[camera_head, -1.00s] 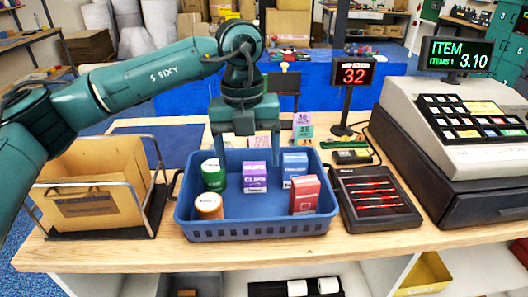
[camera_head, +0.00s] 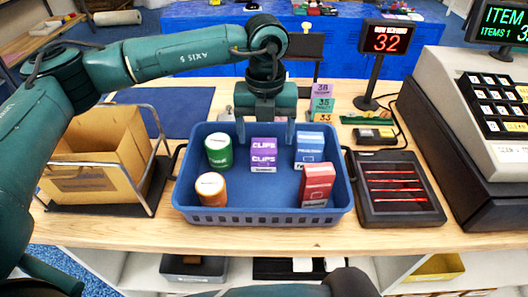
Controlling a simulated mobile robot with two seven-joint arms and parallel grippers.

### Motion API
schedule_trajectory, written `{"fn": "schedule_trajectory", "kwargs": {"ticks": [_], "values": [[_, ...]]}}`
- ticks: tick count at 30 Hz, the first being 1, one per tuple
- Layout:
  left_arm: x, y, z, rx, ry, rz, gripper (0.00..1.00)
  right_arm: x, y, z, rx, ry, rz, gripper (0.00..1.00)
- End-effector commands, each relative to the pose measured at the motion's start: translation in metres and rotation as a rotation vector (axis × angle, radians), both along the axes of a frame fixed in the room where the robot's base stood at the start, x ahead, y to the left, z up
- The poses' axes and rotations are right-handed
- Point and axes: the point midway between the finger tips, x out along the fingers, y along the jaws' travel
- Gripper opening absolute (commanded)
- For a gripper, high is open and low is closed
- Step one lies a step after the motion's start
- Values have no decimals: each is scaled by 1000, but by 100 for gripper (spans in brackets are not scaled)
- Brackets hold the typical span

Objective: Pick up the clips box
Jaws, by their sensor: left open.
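The purple clips box (camera_head: 263,154) stands upright in the middle of the blue basket (camera_head: 262,217) on the wooden counter. My left gripper (camera_head: 266,132) points down over the back of the basket, its two fingers apart, one on each side of the clips box's line. The fingertips look near the back of the box, and I cannot tell whether they touch it. My right gripper does not show.
In the basket stand a green can (camera_head: 218,151), an orange can (camera_head: 211,187), a blue box (camera_head: 309,149) and a red box (camera_head: 316,185).

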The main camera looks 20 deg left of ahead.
Motion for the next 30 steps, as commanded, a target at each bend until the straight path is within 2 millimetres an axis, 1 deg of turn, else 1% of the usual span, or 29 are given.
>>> {"fn": "schedule_trajectory", "kwargs": {"ticks": [2, 6, 10, 13, 19, 30], "values": [[0, 2, -7, 1, 4, 1, 76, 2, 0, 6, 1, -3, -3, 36], [1, 5, -28, 1, 5, 1, 76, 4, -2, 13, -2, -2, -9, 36], [2, 4, -45, 0, 3, 1, 76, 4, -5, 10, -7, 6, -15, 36], [2, 4, -50, -1, 2, 1, 76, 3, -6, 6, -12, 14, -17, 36], [2, 4, -51, 0, 1, 1, 76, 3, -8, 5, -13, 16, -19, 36], [2, 4, -50, 0, 1, 1, 46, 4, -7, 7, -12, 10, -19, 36]]}}
